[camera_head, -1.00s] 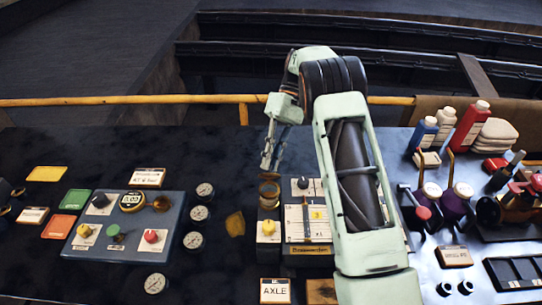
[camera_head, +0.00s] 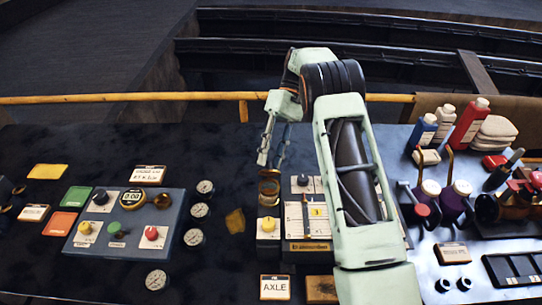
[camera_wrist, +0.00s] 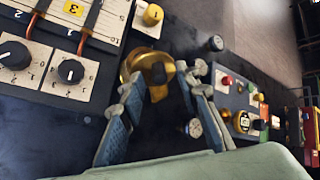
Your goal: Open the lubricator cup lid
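The brass lubricator cup (camera_head: 269,194) stands at the left end of the cream lubricator panel. It also shows in the wrist view (camera_wrist: 136,62), as a brass ring with a rounded brass piece and a small dark knob beside it. I cannot tell for certain how far the lid is open. My gripper (camera_head: 271,164) is just above and behind the cup in the head view. In the wrist view, my gripper's two fingers (camera_wrist: 165,92) are apart, with the brass parts showing between and beyond their tips. Nothing is held between them.
A yellow knob (camera_head: 268,225) sits close in front of the cup. A grey control box (camera_head: 125,222) and several dial gauges (camera_head: 200,210) are to the left. Bottles (camera_head: 470,125) and oil cans stand at the right.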

